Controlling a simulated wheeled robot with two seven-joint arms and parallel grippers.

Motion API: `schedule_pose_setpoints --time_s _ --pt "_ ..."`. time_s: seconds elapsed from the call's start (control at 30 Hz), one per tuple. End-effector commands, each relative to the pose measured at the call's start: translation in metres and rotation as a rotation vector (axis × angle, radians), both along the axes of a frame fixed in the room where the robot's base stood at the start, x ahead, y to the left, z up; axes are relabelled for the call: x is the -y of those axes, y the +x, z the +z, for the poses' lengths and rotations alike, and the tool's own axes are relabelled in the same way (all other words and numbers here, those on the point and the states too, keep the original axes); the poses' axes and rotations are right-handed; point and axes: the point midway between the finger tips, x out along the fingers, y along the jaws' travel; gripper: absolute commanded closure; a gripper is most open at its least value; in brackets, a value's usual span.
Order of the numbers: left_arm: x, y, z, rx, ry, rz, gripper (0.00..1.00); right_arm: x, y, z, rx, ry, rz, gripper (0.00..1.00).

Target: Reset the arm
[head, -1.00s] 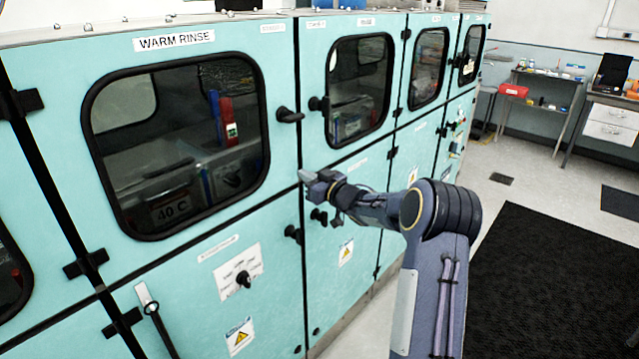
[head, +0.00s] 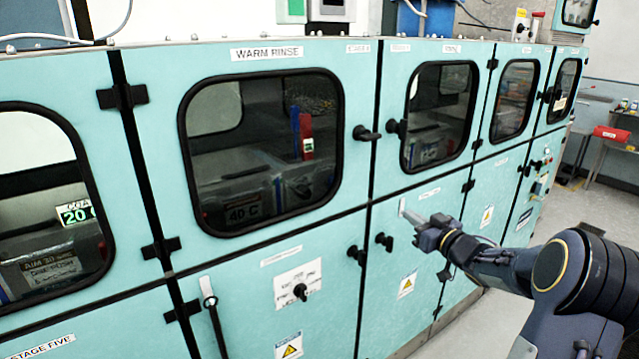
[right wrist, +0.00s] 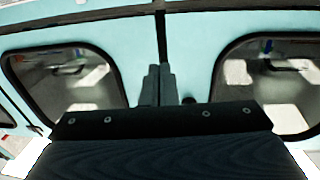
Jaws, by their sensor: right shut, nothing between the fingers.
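My right gripper (head: 412,219) reaches in from the right in the head view, in front of the teal cabinet fronts below and to the right of the warm rinse window. In the right wrist view its two fingers (right wrist: 158,85) are together, with nothing between them. Two cabinet windows show beyond it there, one on each side. I cannot tell from the head view how far the fingertips are from the panel. My left gripper is not in view.
The teal cabinet row has a closed WARM RINSE door (head: 262,150) with a black handle (head: 366,133). A lever (head: 212,315) and a knob panel (head: 298,285) are below. A red box (head: 611,133) sits on a shelf at far right. Floor shows at right.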

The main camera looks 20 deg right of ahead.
Motion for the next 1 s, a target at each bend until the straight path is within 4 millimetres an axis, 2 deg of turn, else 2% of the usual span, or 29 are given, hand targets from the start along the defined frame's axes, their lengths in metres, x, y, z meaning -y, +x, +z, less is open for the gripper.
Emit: schedule_pose_setpoints --time_s 0.17,0.27,0.37,0.47,0.6,0.8,0.9,1.0 --pt "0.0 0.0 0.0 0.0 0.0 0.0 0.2 -0.002 -0.001 0.006 -0.003 -0.001 -0.018 1.0" --pt "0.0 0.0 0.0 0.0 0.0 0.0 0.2 -0.009 -0.006 0.025 -0.025 -0.004 -0.099 1.0" --pt "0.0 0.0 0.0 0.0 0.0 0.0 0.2 -0.025 -0.026 0.046 -0.095 0.02 -0.23 1.0" --pt "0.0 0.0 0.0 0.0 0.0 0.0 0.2 -0.056 -0.067 0.047 -0.241 0.081 -0.338 1.0" --pt "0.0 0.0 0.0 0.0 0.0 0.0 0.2 -0.12 -0.143 0.015 -0.513 0.187 -0.351 1.0" --pt "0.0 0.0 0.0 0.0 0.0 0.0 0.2 -0.216 -0.241 -0.037 -0.843 0.283 -0.175 1.0" --pt "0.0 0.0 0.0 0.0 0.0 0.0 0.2 -0.253 -0.281 -0.055 -0.959 0.306 -0.068 1.0" --pt "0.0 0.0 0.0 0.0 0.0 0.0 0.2 -0.277 -0.308 -0.066 -1.035 0.317 0.015 1.0"
